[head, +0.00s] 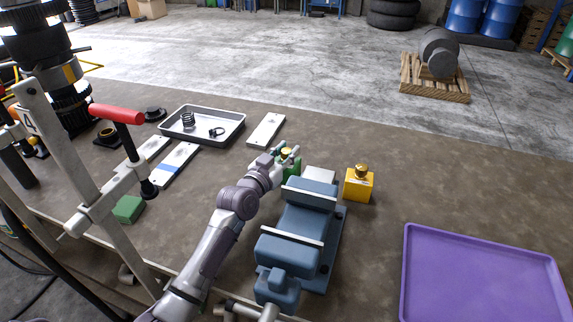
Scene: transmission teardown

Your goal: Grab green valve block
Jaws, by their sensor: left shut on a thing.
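The green valve block (292,170) stands on the bench behind the blue vise, with a brassy top showing between my fingers. My left gripper (287,155) reaches it from the front left and is shut on it. The fingers and wrist hide part of the block. I cannot tell whether it still touches the bench. My right gripper is not in view.
The blue vise (300,215) stands close at the right of my left arm. A yellow valve block (358,186) and a white block (318,175) are nearby. A purple tray (480,275) lies at right, a grey tray (235,128) behind, a red-handled clamp (116,114) at left.

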